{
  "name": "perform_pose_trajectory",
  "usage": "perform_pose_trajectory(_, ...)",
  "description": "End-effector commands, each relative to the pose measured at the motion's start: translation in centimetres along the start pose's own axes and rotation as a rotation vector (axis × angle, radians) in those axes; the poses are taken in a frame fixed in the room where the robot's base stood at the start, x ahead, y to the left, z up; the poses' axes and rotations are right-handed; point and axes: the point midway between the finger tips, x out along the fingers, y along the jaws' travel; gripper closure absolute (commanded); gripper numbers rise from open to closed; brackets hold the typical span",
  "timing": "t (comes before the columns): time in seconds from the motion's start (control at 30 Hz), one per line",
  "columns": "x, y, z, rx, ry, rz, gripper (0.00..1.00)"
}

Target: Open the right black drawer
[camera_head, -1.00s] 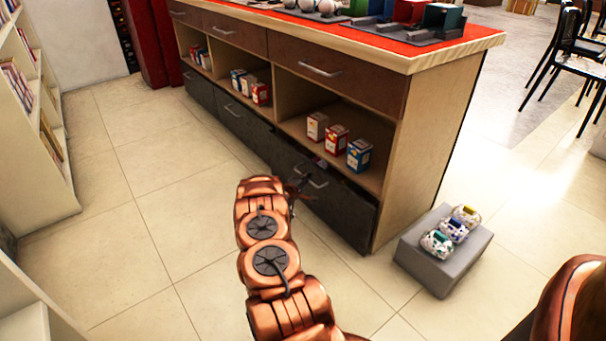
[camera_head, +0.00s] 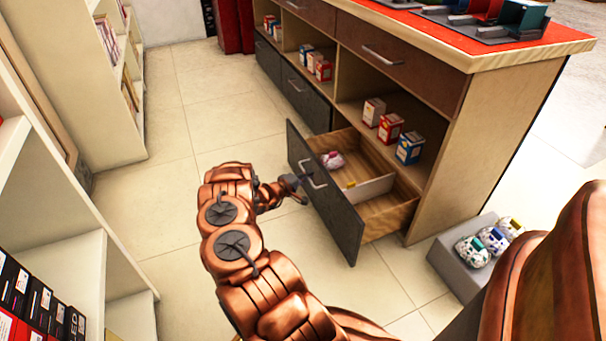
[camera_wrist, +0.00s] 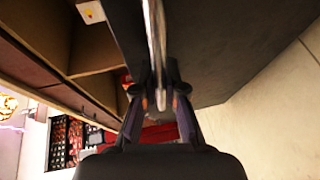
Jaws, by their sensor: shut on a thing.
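The right black drawer (camera_head: 328,195) at the bottom of the counter is pulled well out in the head view. Its wooden inside shows, with a divider, a small pink and white item (camera_head: 333,160) and a small yellow item. My gripper (camera_head: 301,187) is at the silver bar handle (camera_head: 315,172) on the drawer's dark front. In the wrist view my gripper (camera_wrist: 160,98) is shut on the handle (camera_wrist: 155,45), its two fingers on either side of the bar. The dark drawer front (camera_wrist: 235,45) fills the upper right there.
Boxes (camera_head: 390,127) stand on the open shelf above the drawer. A grey block (camera_head: 455,262) with patterned shoe-like items stands right of the counter. White shelves (camera_head: 75,260) are close on the left. Tiled floor (camera_head: 190,150) is clear between shelves and counter.

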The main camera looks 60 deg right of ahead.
Motion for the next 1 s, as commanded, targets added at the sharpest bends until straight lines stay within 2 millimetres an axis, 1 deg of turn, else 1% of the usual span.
perform_pose_trajectory(0.2, -0.03, 0.02, 0.41, 0.003, -0.015, 0.000, 1.00)
perform_pose_trajectory(0.53, -0.09, 0.00, 0.38, 0.003, -0.015, 0.000, 1.00)
perform_pose_trajectory(0.57, -0.10, 0.00, 0.36, 0.003, -0.014, 0.000, 0.87)
perform_pose_trajectory(0.77, -0.11, 0.00, 0.34, 0.002, -0.014, 0.000, 0.66)
perform_pose_trajectory(0.8, -0.11, 0.00, 0.34, 0.002, -0.014, 0.000, 0.64)
perform_pose_trajectory(1.0, -0.11, 0.00, 0.34, 0.002, -0.014, 0.000, 0.64)
